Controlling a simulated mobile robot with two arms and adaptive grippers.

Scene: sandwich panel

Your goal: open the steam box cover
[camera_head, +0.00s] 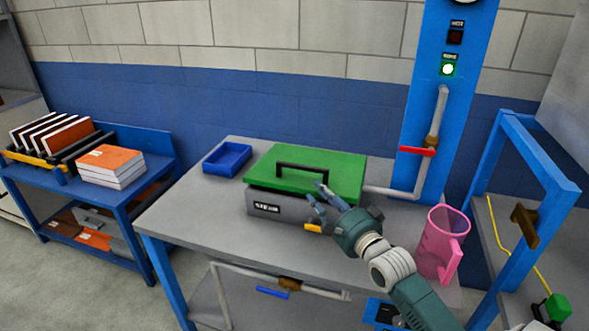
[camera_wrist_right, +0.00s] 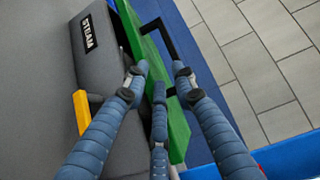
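The steam box (camera_head: 278,206) is a grey box labelled STEAM on the work table. Its flat green cover (camera_head: 318,168) lies closed on top, with a black bar handle (camera_head: 302,167). A yellow tab (camera_head: 313,228) shows low on its front. My right gripper (camera_head: 318,196) is at the front right of the box, by the cover's edge. In the right wrist view its fingers (camera_wrist_right: 159,78) are spread apart, with the green cover (camera_wrist_right: 178,133) between them and the handle (camera_wrist_right: 158,35) just beyond. Contact with the cover cannot be told. My left gripper is not in view.
A blue tray (camera_head: 227,160) sits left of the box. A pink pitcher (camera_head: 438,243) stands at the table's right, near my right arm. A pipe (camera_head: 418,178) with a red valve handle runs down the blue panel behind. The table's left front is clear.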

